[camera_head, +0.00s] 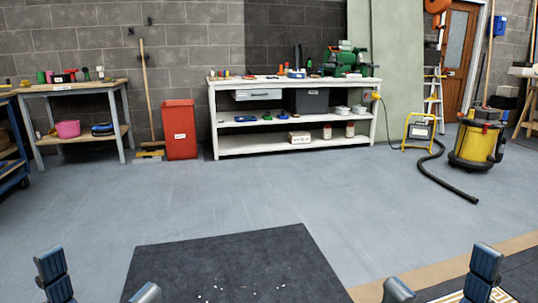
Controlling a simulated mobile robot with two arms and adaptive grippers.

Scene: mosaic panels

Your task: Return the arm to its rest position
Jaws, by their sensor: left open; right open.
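My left gripper (99,281) shows at the bottom left edge of the head view. Its two blue-grey fingertips stand apart with nothing between them but floor. My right gripper (441,278) shows at the bottom right edge. Its fingertips are also spread apart and hold nothing visible. Both arms behind the fingers are cut off by the lower frame edge. Neither gripper is seen touching anything.
A dark mat (235,262) with small white bits lies on the open grey floor (230,200). A white workbench (292,84), a red bin (180,130), a left table (75,90) and a yellow vacuum (474,145) with its hose stand further back.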

